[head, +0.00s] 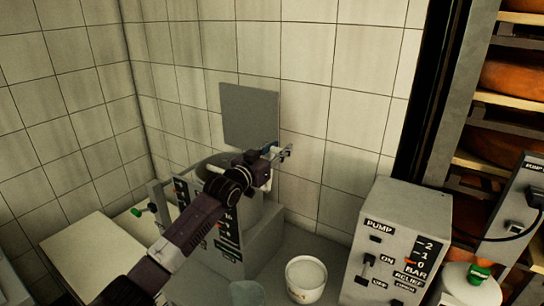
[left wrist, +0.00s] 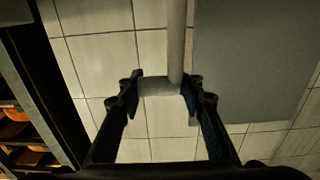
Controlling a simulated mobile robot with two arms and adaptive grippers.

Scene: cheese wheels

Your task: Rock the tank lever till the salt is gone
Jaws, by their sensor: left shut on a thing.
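The tank (head: 262,235) is a grey unit with a dark scale panel in the left middle of the head view. A pale lever (left wrist: 175,45) with a crosspiece stands in front of the tiles in the left wrist view. My left gripper (head: 277,153) is over the tank, its fingers (left wrist: 161,88) shut on the crosspiece, one at each end. My arm hides much of the tank in the head view. The inside of the tank does not show, so I cannot tell how much salt there is. My right gripper is not in view.
A grey upright panel (head: 249,115) stands behind the tank. A white tub (head: 306,280) with pale contents is on the counter at front. A pump box (head: 395,225) with switches stands at right. Beyond it are shelves with orange cheese wheels (head: 507,77). A pale board (head: 95,255) is at left.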

